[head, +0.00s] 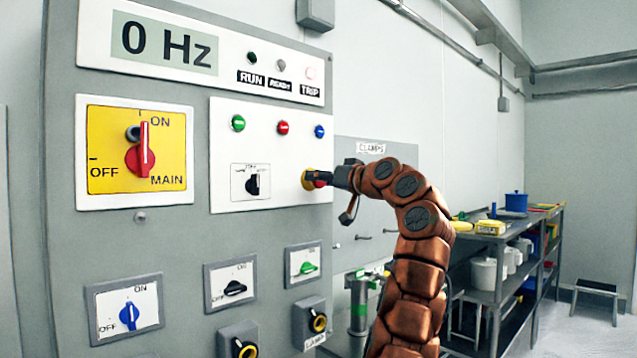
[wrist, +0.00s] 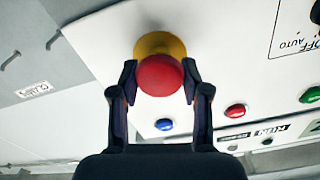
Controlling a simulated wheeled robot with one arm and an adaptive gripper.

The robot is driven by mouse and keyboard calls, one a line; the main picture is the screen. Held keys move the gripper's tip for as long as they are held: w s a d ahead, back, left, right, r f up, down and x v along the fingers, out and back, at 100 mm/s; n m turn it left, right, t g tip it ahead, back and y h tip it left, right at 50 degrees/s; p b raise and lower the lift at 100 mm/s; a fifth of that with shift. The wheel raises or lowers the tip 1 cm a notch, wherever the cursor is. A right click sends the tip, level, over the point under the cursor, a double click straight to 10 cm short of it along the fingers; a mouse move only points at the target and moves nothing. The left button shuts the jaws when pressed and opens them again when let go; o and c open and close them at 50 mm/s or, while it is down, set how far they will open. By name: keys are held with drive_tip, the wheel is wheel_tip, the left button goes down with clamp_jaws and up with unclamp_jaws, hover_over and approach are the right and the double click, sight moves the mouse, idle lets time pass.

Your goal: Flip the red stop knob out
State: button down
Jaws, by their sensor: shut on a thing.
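The red stop knob (wrist: 160,76) is a round mushroom head on a yellow collar (wrist: 158,45), mounted on the white control plate. In the wrist view my gripper (wrist: 160,84) has one finger on each side of the red head, closed on it. In the head view my gripper (head: 328,177) reaches the knob from the right and covers part of it; red and the yellow collar (head: 307,180) show at its tip. Whether the knob is pushed in or out cannot be told.
Green (head: 238,123), red (head: 283,128) and blue (head: 319,131) buttons sit above the knob. A black selector (head: 252,184) is to its left. The yellow main switch (head: 137,152) points to ON. The display (head: 165,44) reads 0 Hz. A shelf (head: 490,290) stands at right.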

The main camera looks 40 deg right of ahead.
drive_tip(key=shift+s, duration=0.1)
drive_tip(key=c, duration=0.9)
unclamp_jaws()
drive_tip(key=shift+o, duration=0.7)
drive_tip(key=shift+s, duration=0.2)
drive_tip(key=shift+o, duration=1.2)
drive_tip(key=shift+w, duration=0.1)
drive_tip(key=s, duration=1.2)
drive_tip(key=shift+a, duration=0.15)
